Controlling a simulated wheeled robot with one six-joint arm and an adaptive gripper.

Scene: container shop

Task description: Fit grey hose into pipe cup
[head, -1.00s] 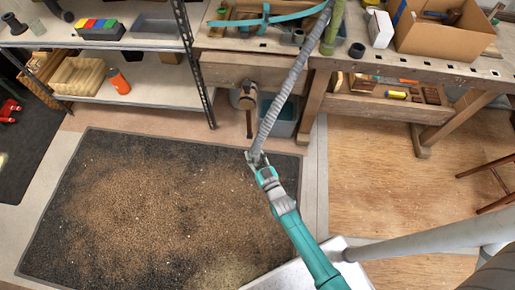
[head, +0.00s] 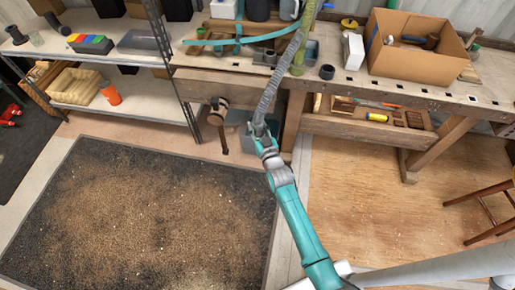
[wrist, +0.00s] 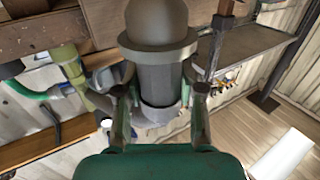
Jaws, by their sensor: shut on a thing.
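The grey hose (head: 270,92) is long and ribbed. My gripper (head: 261,135) is shut on its lower end, and the hose slants up and right toward the workbench. In the wrist view my gripper (wrist: 160,102) has a finger on each side of a grey cylindrical end piece (wrist: 158,82) with a wider collar and a rounded top. A small dark round cup (head: 327,72) stands open-topped on the bench, right of the hose, apart from it; I cannot tell whether it is the pipe cup. The hose's far end is not clear at the top edge of the head view.
A metal shelf (head: 112,57) is at left.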

